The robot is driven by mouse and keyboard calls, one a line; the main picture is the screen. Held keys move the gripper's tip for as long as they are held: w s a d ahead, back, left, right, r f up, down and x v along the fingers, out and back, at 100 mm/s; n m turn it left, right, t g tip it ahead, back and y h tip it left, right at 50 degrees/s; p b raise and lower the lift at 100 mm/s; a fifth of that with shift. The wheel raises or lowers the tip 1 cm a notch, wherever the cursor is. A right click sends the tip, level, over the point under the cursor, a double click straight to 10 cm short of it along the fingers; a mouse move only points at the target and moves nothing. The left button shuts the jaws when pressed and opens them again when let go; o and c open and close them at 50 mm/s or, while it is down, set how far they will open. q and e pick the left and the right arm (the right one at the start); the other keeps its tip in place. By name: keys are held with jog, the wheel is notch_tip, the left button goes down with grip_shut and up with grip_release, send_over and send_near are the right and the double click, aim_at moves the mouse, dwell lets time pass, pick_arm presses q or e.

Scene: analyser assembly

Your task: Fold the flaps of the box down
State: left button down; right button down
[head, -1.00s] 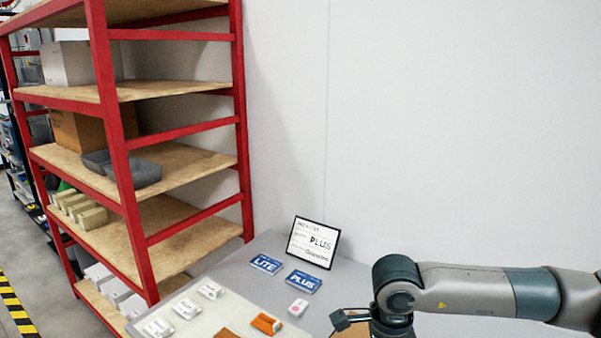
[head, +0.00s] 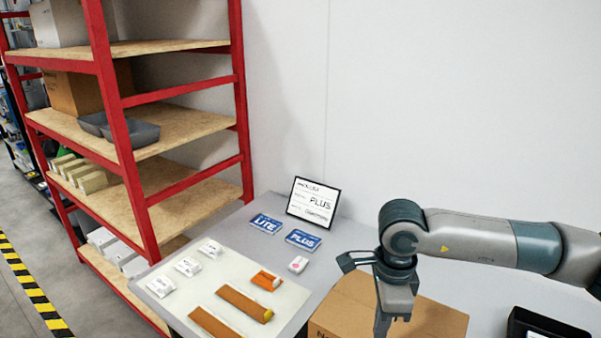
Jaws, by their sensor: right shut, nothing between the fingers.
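The brown cardboard box (head: 345,309) stands on the grey table at the bottom of the head view, cut off by the lower edge. Dark lettering shows on its near side. My right gripper (head: 383,328) points down in front of or over the box and hides its middle. Its fingers look shut with nothing between them. I cannot tell whether the fingers touch the cardboard, or how each flap lies. My left gripper is not in view.
A pale mat (head: 282,301) with white parts and orange-brown pieces lies left of the box. LITE (head: 266,223) and PLUS (head: 303,239) cards and a framed sign (head: 313,201) are behind. A black tray (head: 545,325) is at lower right. A red shelf rack (head: 118,120) stands left.

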dwell(0.3)
jog(key=shift+w+d+f+b, duration=0.3)
jog(key=shift+w+b, duration=0.15)
jog(key=shift+w+d+f+b, duration=0.25)
jog(key=shift+w+b, duration=0.2)
jog(key=shift+w+d, duration=0.25)
jog(key=shift+w, duration=0.05)
jog(key=w+d+f+b, duration=0.1)
jog(key=b, duration=0.1)
jog(key=shift+w+f+b, duration=0.25)
jog(key=shift+f+b, duration=0.05)
jog(key=shift+f, duration=0.05)
jog(key=shift+d+f, duration=0.15)
jog(key=shift+d, duration=0.4)
jog(key=shift+a, duration=0.1)
